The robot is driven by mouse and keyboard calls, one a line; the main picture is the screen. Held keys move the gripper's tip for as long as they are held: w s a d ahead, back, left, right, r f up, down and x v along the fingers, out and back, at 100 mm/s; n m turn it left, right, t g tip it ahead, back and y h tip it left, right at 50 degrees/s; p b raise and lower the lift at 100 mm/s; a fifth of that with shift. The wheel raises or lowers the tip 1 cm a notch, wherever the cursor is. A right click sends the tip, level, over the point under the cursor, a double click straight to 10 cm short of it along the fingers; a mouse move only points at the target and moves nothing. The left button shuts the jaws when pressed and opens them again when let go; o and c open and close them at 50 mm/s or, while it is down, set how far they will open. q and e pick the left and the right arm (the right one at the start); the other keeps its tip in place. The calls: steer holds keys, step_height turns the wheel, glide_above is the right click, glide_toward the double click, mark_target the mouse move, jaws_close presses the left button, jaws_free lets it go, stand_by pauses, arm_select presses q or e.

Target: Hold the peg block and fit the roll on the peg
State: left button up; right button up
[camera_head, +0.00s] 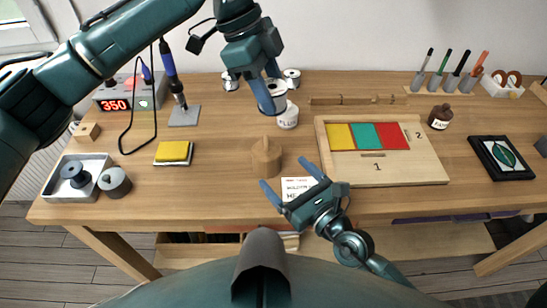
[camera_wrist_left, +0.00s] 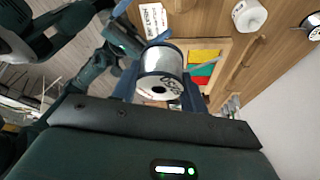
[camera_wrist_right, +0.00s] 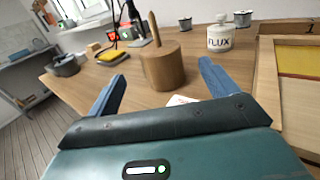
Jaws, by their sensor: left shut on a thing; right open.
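The peg block (camera_head: 266,163) is a round wooden block with an upright peg, standing on the table near its front middle. It also shows in the right wrist view (camera_wrist_right: 167,72). My left gripper (camera_head: 270,92) is shut on the roll (camera_wrist_left: 162,62), a spool wound with silvery wire. It holds the roll above the table, behind the peg block; fingers partly hide the roll in the head view. My right gripper (camera_head: 290,180) is open and empty, just in front and to the right of the block. In the right wrist view the block appears between and beyond its fingers.
A white flux jar (camera_head: 288,117) stands behind the block. Two more spools (camera_head: 231,81) (camera_head: 292,78) stand at the back. A card (camera_head: 298,188) lies beside my right gripper. A wooden tray with coloured panels (camera_head: 385,172) is to the right, a yellow sponge (camera_head: 173,152) to the left.

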mark_target(262, 148)
steer(key=x, duration=1)
steer(key=shift+w, duration=0.1)
steer(key=c, duration=1.2)
arm_select(q)
steer(key=shift+n, duration=0.4)
steer(key=f, duration=0.1)
steer(key=w+a+f, duration=0.1)
steer(key=f, duration=0.1)
steer(key=w+f, duration=0.1)
steer(key=shift+a+f, duration=0.2)
steer(key=shift+f, duration=2.1)
